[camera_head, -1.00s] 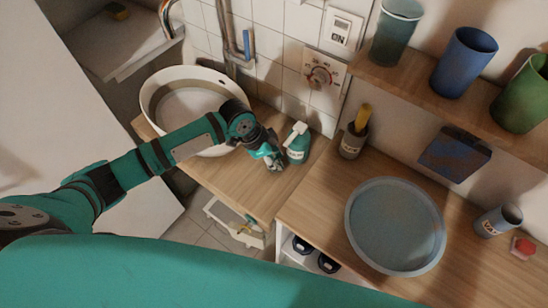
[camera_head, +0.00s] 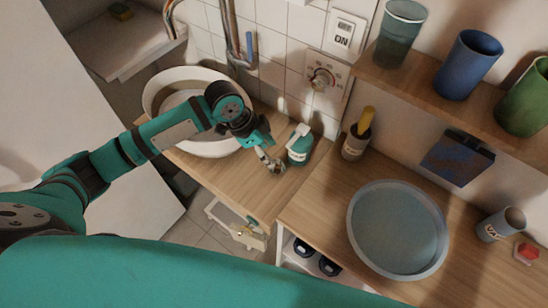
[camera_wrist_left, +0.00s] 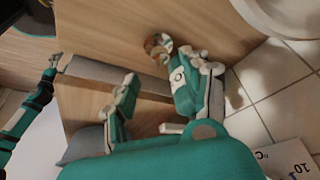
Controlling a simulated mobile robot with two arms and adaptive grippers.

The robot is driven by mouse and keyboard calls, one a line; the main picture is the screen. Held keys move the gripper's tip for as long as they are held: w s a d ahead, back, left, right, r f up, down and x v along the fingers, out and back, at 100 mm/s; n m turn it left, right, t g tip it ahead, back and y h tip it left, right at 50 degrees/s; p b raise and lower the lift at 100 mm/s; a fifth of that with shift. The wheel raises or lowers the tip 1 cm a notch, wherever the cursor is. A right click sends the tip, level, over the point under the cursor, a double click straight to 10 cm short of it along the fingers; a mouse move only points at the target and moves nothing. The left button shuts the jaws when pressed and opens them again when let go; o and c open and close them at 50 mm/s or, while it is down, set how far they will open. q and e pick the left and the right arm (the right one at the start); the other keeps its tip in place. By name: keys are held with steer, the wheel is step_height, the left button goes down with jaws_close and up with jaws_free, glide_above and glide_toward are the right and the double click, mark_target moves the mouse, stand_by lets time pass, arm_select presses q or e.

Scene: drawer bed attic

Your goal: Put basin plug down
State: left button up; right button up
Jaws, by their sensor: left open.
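My left gripper (camera_head: 270,160) is low over the wooden counter, in front of the teal bottle and right of the white basin (camera_head: 158,92). In the left wrist view its two fingers (camera_wrist_left: 156,70) stand apart with a gap between them. A small, round, shiny disc (camera_wrist_left: 158,45), which looks like the basin plug, is on or just above the wood beside the right fingertip. I cannot tell whether they touch. In the head view the gripper largely hides this spot. A small teal arm with a gripper (camera_wrist_left: 55,61), apparently my right one, shows at the left wrist view's edge; its jaws are too small to read.
The teal bottle (camera_head: 299,147) stands close to the left gripper. A brush holder (camera_head: 355,142) and a round grey-blue tray (camera_head: 436,215) are further right, with a grey cup (camera_head: 499,225) and a red object (camera_head: 526,252). The counter's front strip (camera_head: 235,187) is clear.

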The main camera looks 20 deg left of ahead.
arm_select(q)
steer(key=v, duration=0.5)
steer(key=shift+a+r, duration=0.15)
steer(key=shift+r, duration=0.2)
